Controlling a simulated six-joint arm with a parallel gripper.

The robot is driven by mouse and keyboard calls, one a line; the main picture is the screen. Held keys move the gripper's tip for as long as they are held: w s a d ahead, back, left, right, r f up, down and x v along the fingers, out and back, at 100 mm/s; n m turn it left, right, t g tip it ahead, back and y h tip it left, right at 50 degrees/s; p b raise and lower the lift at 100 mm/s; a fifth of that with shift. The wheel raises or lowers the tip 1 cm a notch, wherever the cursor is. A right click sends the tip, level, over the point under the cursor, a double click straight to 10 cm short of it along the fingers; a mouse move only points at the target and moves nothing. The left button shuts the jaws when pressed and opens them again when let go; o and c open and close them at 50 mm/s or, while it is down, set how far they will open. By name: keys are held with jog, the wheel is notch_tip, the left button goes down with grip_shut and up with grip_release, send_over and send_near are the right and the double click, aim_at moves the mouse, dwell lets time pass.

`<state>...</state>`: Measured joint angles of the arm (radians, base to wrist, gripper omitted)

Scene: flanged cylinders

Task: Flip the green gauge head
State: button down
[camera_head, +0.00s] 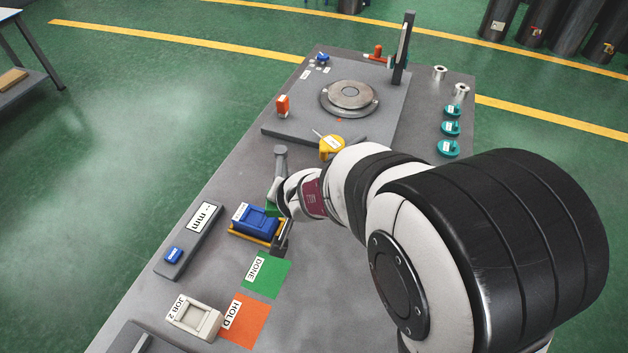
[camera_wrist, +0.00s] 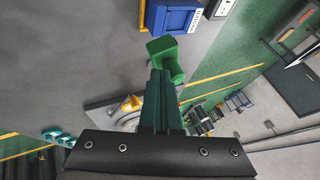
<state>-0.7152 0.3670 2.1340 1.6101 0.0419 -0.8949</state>
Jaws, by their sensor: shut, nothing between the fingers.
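The green gauge head (camera_wrist: 165,52) shows in the wrist view as a bright green angled block just beyond my fingertips. Its lower part is partly hidden by my fingers. My gripper (camera_wrist: 160,72) is shut with nothing between its fingers, close to the green head; I cannot tell whether they touch. In the head view, a small green patch (camera_head: 271,208) shows beside my wrist and the blue block, mostly hidden by my arm. My fingertips are not clear there.
A blue block (camera_head: 256,221) on a yellow base stands beside my wrist. A yellow piece (camera_head: 331,146) and a round plate (camera_head: 350,97) lie farther back. Green DONE (camera_head: 268,276) and orange HOLD (camera_head: 247,317) mats are bare in front. Several teal flanged pieces (camera_head: 450,128) stand at right.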

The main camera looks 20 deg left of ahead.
jog(key=s+a+m+t+h, duration=0.1)
jog(key=s+a+m, duration=0.1)
jog(key=a, duration=0.5)
jog(key=shift+a+m+h, duration=0.2)
jog(key=shift+m+h, duration=0.1)
jog(key=shift+m, duration=0.2)
jog(key=shift+s, duration=0.15)
jog(key=s+d+r, duration=0.6)
jog(key=s+r, duration=0.1)
jog(key=r, duration=0.1)
jog(key=shift+d, duration=0.4)
